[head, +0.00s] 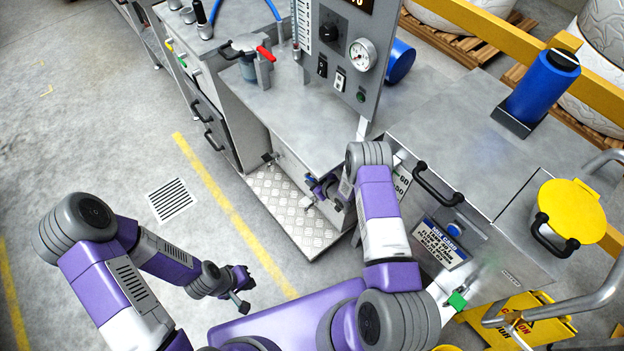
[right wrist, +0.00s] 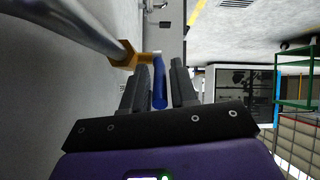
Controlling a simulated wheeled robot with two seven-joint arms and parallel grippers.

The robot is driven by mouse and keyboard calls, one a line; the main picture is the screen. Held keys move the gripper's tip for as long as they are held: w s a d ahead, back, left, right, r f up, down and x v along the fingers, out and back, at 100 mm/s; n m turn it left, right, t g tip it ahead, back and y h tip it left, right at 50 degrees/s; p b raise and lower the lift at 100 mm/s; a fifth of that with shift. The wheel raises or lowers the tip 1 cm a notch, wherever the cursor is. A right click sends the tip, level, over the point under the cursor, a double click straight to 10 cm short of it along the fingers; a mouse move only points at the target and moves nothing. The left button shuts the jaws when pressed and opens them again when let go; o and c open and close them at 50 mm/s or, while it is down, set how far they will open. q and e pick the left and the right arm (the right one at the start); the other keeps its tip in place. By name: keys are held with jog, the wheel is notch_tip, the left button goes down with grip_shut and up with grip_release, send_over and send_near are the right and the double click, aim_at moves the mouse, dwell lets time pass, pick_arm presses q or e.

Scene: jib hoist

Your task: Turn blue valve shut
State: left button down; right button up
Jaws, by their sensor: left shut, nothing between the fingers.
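The blue valve handle (right wrist: 159,88) shows in the right wrist view, joined at its top to a brass valve body (right wrist: 128,56) on a grey pipe (right wrist: 85,25). The two black fingers of my right gripper (right wrist: 160,88) stand either side of the handle, with a narrow gap between them and it. In the head view my right gripper (head: 322,187) is low at the front of the grey cabinet, and the arm partly hides that spot. My left gripper (head: 240,294) is shut and empty above the floor at the lower left, away from the valve.
A tread-plate step (head: 288,212) lies below the cabinet front. A panel with a gauge (head: 363,55) and a red-handled valve (head: 266,53) stand above. A grey box with a yellow lid (head: 571,211) is at right. The floor at left is clear.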

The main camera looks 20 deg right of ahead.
jog(key=p+v, duration=0.2)
jog(key=v, duration=0.4)
jog(key=shift+s, duration=0.15)
jog(key=shift+d+r, duration=0.1)
